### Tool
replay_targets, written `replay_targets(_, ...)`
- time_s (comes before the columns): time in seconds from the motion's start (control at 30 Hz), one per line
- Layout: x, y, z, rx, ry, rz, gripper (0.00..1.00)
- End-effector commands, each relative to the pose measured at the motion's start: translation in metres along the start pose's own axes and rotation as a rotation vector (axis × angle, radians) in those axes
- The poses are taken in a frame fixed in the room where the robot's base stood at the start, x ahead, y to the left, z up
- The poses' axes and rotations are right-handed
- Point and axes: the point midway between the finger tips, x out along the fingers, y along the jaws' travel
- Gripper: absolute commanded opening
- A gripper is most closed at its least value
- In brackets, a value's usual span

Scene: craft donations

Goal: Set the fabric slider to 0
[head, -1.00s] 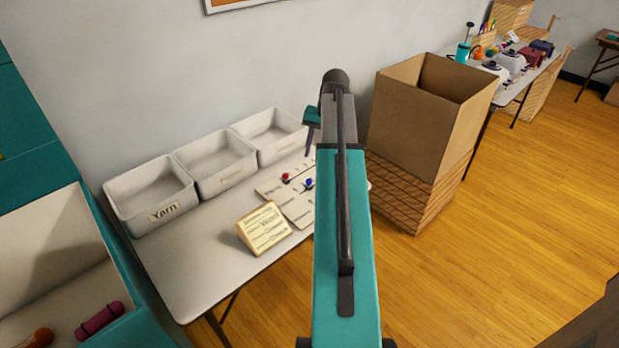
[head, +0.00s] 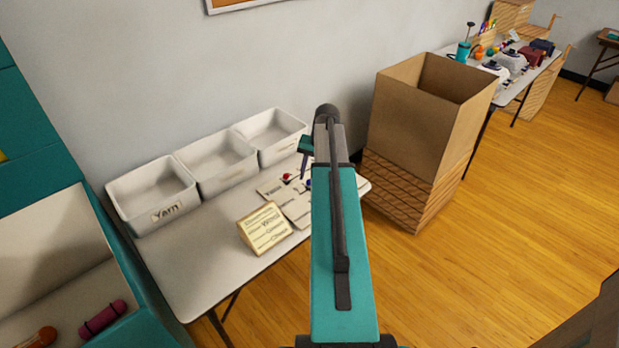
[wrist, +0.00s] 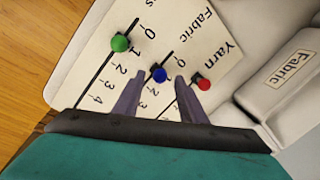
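The slider board (wrist: 85,75) lies on the table and shows three slots with numbers. In the wrist view the blue knob (wrist: 159,74) sits on the middle slot, under the word Fabric, a little below its 0. The red knob (wrist: 203,84) is on the Yarn slot, and the green knob (wrist: 120,43) is beside the 1 on the other slot. My gripper (wrist: 157,80) is open, its fingers on either side of the blue knob with gaps visible. Whether they reach down to it, I cannot tell. In the head view my gripper (head: 304,162) is above the board, partly behind my arm.
White bins, one marked Yarn (head: 153,193), line the wall behind the board. A small sign (head: 265,228) stands on the table (head: 205,265). A tall cardboard box (head: 415,120) stands to the right. A teal cabinet (head: 35,140) is at left.

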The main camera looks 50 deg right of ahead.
Motion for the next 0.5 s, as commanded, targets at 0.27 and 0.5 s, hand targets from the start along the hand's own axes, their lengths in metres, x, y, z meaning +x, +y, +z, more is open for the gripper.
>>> replay_targets(0.27,0.0121,0.0001,-0.0001,0.000,0.001,0.000,0.38)
replay_targets(0.5,0.0128,0.0004,-0.0001,0.001,0.001,0.000,0.38)
